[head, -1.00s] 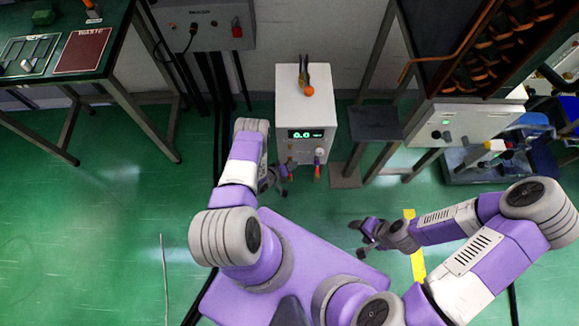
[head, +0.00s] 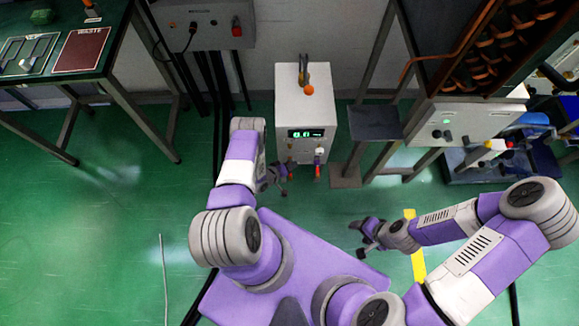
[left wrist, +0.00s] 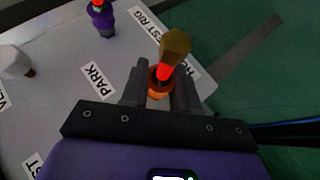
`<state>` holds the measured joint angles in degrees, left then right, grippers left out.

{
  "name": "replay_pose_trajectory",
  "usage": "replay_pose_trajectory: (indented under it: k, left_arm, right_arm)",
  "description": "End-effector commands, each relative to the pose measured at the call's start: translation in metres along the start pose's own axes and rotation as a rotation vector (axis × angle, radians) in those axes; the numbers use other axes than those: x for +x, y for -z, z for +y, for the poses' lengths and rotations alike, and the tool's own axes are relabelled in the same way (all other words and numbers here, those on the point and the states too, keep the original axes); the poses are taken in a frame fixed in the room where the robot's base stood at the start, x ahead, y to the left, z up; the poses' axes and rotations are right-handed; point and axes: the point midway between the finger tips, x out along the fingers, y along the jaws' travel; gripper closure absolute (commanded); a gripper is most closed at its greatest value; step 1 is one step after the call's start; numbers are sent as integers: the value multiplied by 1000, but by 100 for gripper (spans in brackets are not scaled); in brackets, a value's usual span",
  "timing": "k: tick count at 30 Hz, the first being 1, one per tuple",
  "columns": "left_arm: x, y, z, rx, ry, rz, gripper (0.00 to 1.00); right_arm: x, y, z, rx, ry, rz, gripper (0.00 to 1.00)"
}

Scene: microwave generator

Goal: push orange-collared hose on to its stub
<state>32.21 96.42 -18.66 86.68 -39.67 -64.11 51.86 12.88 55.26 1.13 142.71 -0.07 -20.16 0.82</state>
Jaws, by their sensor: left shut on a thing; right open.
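In the left wrist view my left gripper (left wrist: 158,92) is shut on the orange-collared hose (left wrist: 161,81). The orange collar sits between the fingers, with a red section and a brass-coloured end beyond it, leaning right. Whether it is seated on a stub is hidden. A purple-collared piece with a red part (left wrist: 103,20) stands at the upper left, apart from the fingers. In the head view my left gripper (head: 277,177) is low at the front of the white cabinet (head: 304,110). My right gripper (head: 361,238) is open and empty, away from it.
The grey panel in the wrist view has a PARK label (left wrist: 98,81), a partly covered TEST RIG label (left wrist: 147,22) and a white knob (left wrist: 14,62). The cabinet has a green display (head: 306,133). A dark stand (head: 374,123) is to its right. Green floor lies open at left.

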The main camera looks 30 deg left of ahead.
Motion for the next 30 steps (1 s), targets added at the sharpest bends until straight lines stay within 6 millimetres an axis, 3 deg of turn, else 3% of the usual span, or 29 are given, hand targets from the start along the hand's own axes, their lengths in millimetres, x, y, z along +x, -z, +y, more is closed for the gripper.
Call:
replay_pose_trajectory:
  k: [25, 26, 30]
  left_arm:
    - [5, 8, 0, -1, -1, 2, 100]
    - [5, 8, 0, -2, -1, 1, 66]
    - [5, 8, 0, -1, -1, 2, 45]
  right_arm:
    - [6, 0, 2, 0, 0, 0, 39]
    - [6, 0, 2, 0, 0, 0, 39]
    - [6, 0, 2, 0, 0, 0, 39]
